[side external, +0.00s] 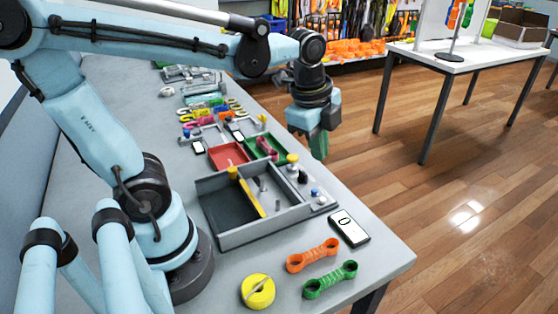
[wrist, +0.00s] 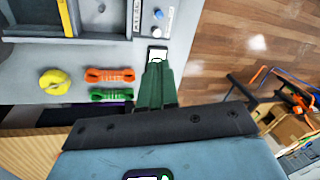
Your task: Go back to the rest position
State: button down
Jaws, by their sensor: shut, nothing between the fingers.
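My gripper (side external: 319,153) points down in the side external view, with its green fingers at the right edge of the grey bench (side external: 377,252), in the air. In the wrist view my gripper (wrist: 157,70) has its green fingers together with nothing between them. They overlap the white-faced phone-like device (wrist: 157,54) in the picture. That device (side external: 349,228) lies on the bench in the side external view, well apart from the gripper. My arm stretches out over the bench.
A grey tray (side external: 232,238) with a yellow bar stands mid-bench. An orange strap (side external: 313,255), a green strap (side external: 330,280) and a yellow roll (side external: 257,291) lie near the front. Several small items fill the back. A white table (side external: 470,55) stands across the wooden floor.

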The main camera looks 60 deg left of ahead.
jog(key=n+t, duration=0.1)
jog(key=n, duration=0.3)
jog(key=s+f+n+t, duration=0.1)
jog(key=n+t, duration=0.1)
jog(key=n, duration=0.3)
jog(key=s+n+t, duration=0.1)
jog(key=n, duration=0.4)
jog(key=shift+s+d+f+t, duration=0.15)
jog(key=shift+s+d+t, duration=0.05)
jog(key=shift+t, duration=0.1)
